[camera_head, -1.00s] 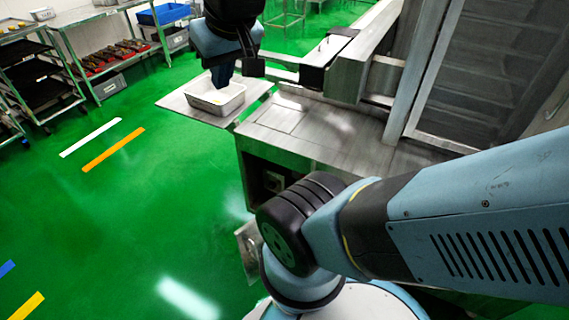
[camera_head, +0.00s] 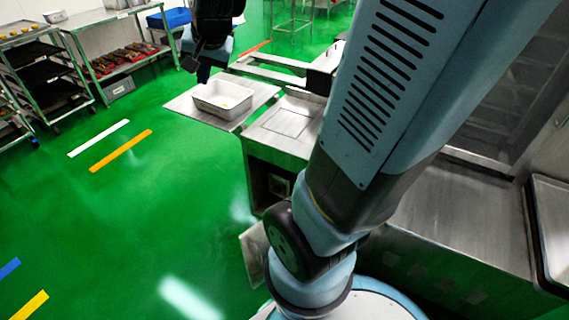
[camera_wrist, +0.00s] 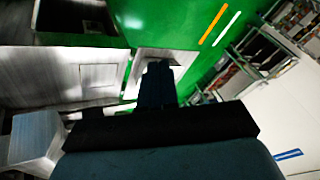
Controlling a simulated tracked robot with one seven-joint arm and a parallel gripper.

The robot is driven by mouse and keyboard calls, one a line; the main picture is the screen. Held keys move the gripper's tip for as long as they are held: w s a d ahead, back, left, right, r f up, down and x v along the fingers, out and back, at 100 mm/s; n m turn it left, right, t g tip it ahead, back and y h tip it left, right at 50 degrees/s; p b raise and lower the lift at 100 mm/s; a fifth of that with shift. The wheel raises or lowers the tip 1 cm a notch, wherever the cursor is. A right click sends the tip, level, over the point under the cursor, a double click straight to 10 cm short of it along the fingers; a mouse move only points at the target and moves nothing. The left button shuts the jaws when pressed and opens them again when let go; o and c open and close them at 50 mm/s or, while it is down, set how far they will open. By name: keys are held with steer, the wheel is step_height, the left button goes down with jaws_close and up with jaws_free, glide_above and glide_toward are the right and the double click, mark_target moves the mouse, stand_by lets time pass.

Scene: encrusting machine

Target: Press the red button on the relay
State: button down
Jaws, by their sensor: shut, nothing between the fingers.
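I cannot make out the relay or its red button in either view. My gripper (camera_head: 203,72) is at the top of the head view, beside the left rim of a white tray, with its tip pointing down. In the wrist view my gripper (camera_wrist: 157,82) shows as dark fingers held together, with nothing between them. A small pale fitting (camera_head: 279,186) sits in the dark opening at the machine's lower front; it is too small to identify. My arm hides much of the machine.
The white tray (camera_head: 222,98) stands on a metal side shelf (camera_head: 185,105) beside the machine's steel top (camera_head: 290,122). Racks (camera_head: 50,75) and a shelf table (camera_head: 110,20) stand at the back left. The green floor (camera_head: 120,220) at left is clear.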

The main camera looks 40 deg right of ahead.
steer(key=w+d+f+m+h, duration=0.1)
steer(key=w+d+f+m, duration=0.25)
steer(key=w+f, duration=0.35)
steer(key=w+d+f+m, duration=0.2)
steer(key=w+f+m, duration=0.3)
steer(key=f, duration=0.4)
steer(key=w+d+f+m+h, duration=0.1)
steer(key=w+d+f+m, duration=0.2)
steer(key=w+f+m, duration=0.4)
steer(key=s+d+f+m+g+h, duration=0.1)
steer(key=d+f+m+h, duration=0.2)
steer(key=f, duration=0.8)
steer(key=s+d+f+m, duration=0.1)
steer(key=d+f+m, duration=0.3)
steer(key=f, duration=0.7)
steer(key=s+d+f+m+g+h, duration=0.1)
steer(key=s+d+f+m+h, duration=0.1)
steer(key=s+d+f+m, duration=0.3)
steer(key=s+d+f+m+g+h, duration=0.2)
steer(key=s+d+f, duration=0.6)
steer(key=f, duration=1)
steer(key=s+m, duration=0.2)
steer(key=s, duration=0.2)
steer(key=shift+s+d+m, duration=0.25)
steer(key=shift+s+m, duration=0.05)
steer(key=shift+m, duration=0.05)
steer(key=w+d, duration=0.3)
steer(key=d, duration=0.5)
steer(key=shift+w, duration=0.2)
